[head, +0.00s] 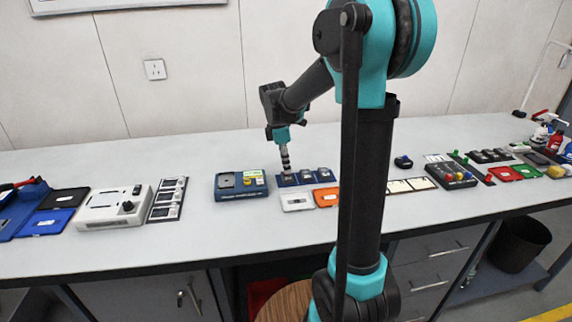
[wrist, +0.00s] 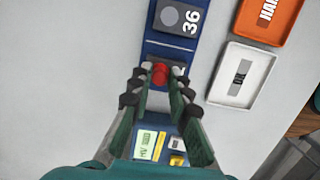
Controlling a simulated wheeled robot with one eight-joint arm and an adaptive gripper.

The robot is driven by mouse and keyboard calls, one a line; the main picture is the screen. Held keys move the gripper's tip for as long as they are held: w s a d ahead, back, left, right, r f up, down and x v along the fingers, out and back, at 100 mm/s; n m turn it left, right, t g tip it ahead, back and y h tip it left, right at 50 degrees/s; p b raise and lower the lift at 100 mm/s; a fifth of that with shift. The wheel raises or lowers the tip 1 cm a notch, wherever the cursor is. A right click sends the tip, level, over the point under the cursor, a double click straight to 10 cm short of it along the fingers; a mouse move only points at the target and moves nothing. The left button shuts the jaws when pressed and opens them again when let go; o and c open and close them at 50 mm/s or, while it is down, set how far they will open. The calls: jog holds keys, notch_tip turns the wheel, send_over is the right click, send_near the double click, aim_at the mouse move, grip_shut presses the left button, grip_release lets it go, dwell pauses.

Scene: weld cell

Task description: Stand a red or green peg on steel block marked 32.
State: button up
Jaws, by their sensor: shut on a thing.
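My gripper (wrist: 160,88) is shut on a red peg (wrist: 160,73), seen from above between its fingertips in the wrist view. In the head view my gripper (head: 285,168) is low over the left end of a blue rack (head: 297,183) of steel blocks. The block under the peg is mostly hidden by the fingers, and I cannot read its number. The neighbouring steel block (wrist: 178,17) is marked 36. I cannot tell whether the peg touches the block below it.
A blue instrument (head: 241,186) with a display stands just left of the rack. A white tray (head: 297,201) and an orange tray (head: 326,197) lie in front of it. Further right is a black box (head: 451,175) with coloured knobs. The table front is clear.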

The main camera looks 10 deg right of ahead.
jog(key=o, duration=0.9)
jog(key=shift+o, duration=0.2)
jog(key=shift+r, duration=3.5)
